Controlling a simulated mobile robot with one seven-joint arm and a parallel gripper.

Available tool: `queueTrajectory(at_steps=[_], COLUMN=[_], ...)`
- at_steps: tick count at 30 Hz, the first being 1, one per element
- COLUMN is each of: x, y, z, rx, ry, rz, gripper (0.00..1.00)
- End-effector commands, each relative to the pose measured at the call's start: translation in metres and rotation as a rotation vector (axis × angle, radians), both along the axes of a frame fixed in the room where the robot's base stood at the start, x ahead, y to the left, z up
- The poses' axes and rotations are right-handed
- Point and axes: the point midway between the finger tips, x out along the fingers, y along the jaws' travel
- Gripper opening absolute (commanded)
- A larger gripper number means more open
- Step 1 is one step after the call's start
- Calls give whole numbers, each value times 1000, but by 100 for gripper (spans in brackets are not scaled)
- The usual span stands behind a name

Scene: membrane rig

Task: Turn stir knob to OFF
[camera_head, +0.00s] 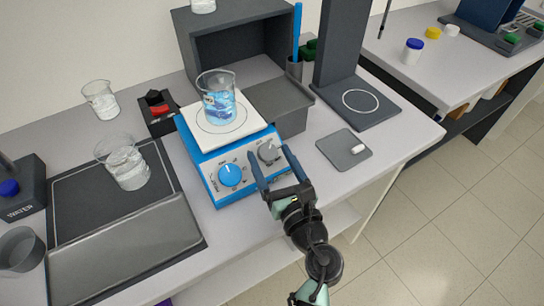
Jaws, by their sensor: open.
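A blue and white stirrer unit (207,158) stands near the front of the bench, with a sloped front panel. The panel carries a blue knob (230,175) on the left and a grey knob (269,153) on the right. The labels are too small to read, so I cannot tell which is the stir knob. My gripper (267,152) is open, with one finger on each side of the grey knob. I cannot tell whether the fingers touch it. A beaker of blue liquid (218,98) stands on the unit's white top plate.
A dark stand (372,107) rises behind the pad. A glass beaker (126,166) stands on a dark tray (72,190) at the left. A grey open box (240,45) stands behind.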

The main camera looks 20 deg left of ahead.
Motion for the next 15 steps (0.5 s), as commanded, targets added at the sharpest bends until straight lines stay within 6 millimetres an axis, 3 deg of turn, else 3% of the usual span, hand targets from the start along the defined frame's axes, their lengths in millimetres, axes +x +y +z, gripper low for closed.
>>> queueTrajectory(at_steps=[6, 15], x=[0, 0], y=[0, 0], z=[0, 0], rx=[0, 1], ry=[0, -1], rz=[0, 0], gripper=[79, 25])
